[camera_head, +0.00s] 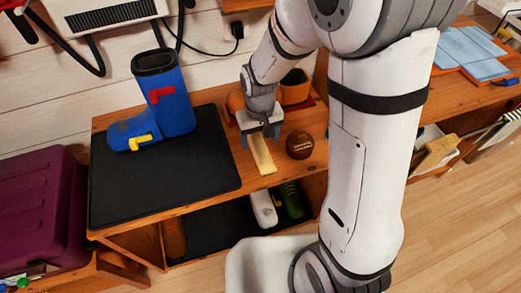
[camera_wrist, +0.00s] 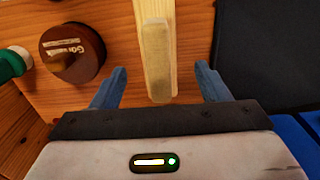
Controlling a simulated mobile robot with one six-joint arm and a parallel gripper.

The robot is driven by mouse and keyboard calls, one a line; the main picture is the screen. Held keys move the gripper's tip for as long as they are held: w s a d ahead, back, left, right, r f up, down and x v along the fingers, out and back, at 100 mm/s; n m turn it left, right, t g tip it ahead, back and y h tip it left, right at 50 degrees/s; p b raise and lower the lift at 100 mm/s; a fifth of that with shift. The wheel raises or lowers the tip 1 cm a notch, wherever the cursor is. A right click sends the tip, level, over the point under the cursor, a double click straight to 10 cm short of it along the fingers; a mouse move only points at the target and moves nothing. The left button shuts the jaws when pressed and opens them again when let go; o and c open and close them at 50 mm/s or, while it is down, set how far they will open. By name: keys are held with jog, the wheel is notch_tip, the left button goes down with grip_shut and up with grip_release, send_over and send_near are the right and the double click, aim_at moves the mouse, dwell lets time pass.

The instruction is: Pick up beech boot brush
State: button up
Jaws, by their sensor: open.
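The beech boot brush (camera_head: 262,153) is a long pale wooden piece lying on the wooden bench top, between the black mat and a round brown tin. In the wrist view the brush (camera_wrist: 155,50) runs from the top edge down to between my fingertips. My gripper (camera_head: 258,138) is over the brush. In the wrist view my gripper (camera_wrist: 161,84) has its two blue-grey fingers apart, one on each side of the brush's near end, with gaps on both sides. Part of the brush is hidden by my gripper in the head view.
The round brown tin (camera_head: 300,145) stands right of the brush. The black mat (camera_head: 115,185) with a blue boot (camera_head: 172,95) lies left. Shoes (camera_head: 263,208) rest on the shelf below. A purple case (camera_head: 40,210) is far left.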

aim_at(260, 142)
notch_tip(260, 142, down, 5)
jog(key=shift+f+b, duration=0.1)
jog(key=shift+b, duration=0.35)
jog(key=shift+c, duration=0.2)
jog(key=c, duration=1.1)
